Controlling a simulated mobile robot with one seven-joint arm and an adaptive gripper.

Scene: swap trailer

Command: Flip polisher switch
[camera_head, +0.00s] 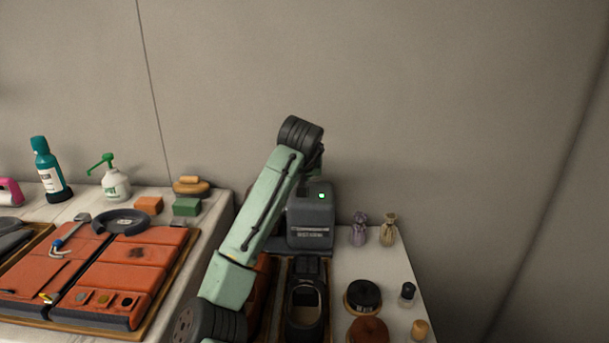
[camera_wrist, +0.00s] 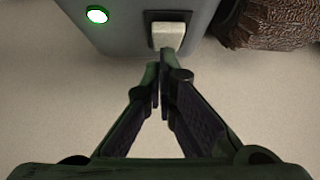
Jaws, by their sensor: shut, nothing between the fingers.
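The polisher (camera_head: 311,218) is a dark grey box-shaped machine on the right-hand white table, partly behind my arm in the head view. A lit round green-rimmed light (camera_head: 321,196) shows on it; the light also shows in the wrist view (camera_wrist: 97,15). In the wrist view a pale rocker switch (camera_wrist: 168,34) sits in a black frame on the grey housing. My gripper (camera_wrist: 160,68) is shut and empty, its tips right at the lower edge of the switch. I cannot tell whether they touch it. The head view hides my gripper behind the arm and machine.
Two small pouches (camera_head: 360,230) stand right of the polisher; a brown textured one (camera_wrist: 268,22) shows close by in the wrist view. A black shoe (camera_head: 304,304), a dark round tin (camera_head: 362,296) and small bottles stand in front. A wall stands behind.

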